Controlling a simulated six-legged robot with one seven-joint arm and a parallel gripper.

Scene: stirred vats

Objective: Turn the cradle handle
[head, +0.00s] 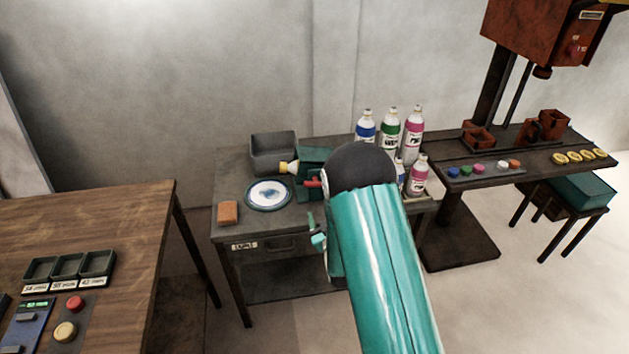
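A teal cradle (316,158) stands on the grey bench, left of my arm's dark joint. A red handle (313,183) sticks out at its front. A container with a yellow end (288,167) lies on its side at the cradle's left. My arm covers the cradle's right side. My gripper (315,230) shows only as small teal and dark parts at the left of my arm, lower in the picture than the red handle and apart from it in the picture. The rest of it is hidden, so I cannot tell whether it is open or shut.
A blue-rimmed plate (268,207), a grey bin (273,153) and an orange block (228,213) share the bench. Several bottles (390,128) stand behind my arm. A wooden table (120,220) is at left; a dark press table (470,180) is at right.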

